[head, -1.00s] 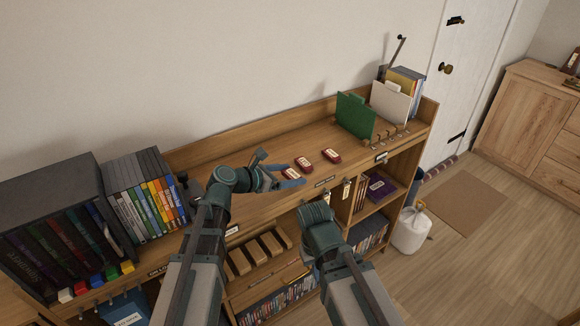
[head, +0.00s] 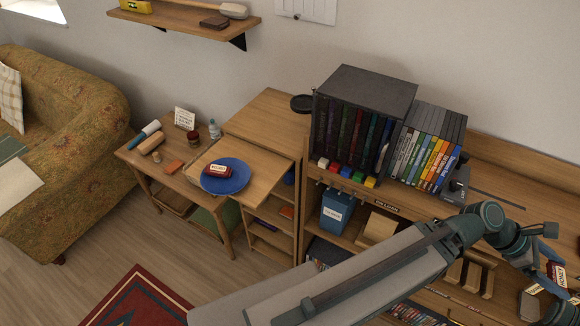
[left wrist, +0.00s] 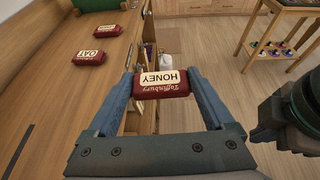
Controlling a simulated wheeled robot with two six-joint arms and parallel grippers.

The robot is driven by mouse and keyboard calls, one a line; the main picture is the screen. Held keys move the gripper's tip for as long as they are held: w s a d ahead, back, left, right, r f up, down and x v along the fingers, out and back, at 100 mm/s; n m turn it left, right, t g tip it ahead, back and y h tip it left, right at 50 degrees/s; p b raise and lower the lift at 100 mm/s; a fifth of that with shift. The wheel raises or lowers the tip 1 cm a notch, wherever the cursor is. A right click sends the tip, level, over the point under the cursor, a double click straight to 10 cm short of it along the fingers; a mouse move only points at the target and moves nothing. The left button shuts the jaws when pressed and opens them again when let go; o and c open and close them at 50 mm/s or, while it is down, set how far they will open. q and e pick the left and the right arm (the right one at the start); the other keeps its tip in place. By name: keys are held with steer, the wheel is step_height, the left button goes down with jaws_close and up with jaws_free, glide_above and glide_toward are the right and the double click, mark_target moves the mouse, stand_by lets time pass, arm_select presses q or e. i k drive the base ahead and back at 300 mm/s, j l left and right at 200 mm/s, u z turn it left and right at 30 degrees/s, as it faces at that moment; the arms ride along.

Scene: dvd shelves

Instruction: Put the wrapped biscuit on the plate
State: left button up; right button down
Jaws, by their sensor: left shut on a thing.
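My left gripper (head: 558,266) is at the far right of the head view, shut on a dark red wrapped biscuit (left wrist: 162,83) with a cream HONEY label. The left wrist view shows the biscuit between both fingertips, off the shelf top. The blue round plate (head: 237,184) is on the low wooden cabinet at the left of the head view, far from this gripper. Another red wrapped biscuit (head: 218,171) lies on it. Two more wrapped biscuits, one labelled OAT (left wrist: 89,57) and one behind it (left wrist: 109,31), lie on the shelf top.
A tall black box set (head: 365,85) and a row of DVD cases (head: 428,150) stand between gripper and plate. A side table (head: 165,180) with small items adjoins the plate's cabinet. A wall shelf (head: 185,18) hangs above; a patterned sofa (head: 75,110) is left.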

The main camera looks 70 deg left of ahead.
mark_target(234, 180)
steer(key=k, duration=0.65)
steer(key=u, duration=2.85)
steer(key=k+l+u, duration=0.1)
steer(key=l, duration=0.35)
steer(key=k+l, duration=0.15)
steer(key=l, duration=0.65)
steer(key=i+u, duration=0.05)
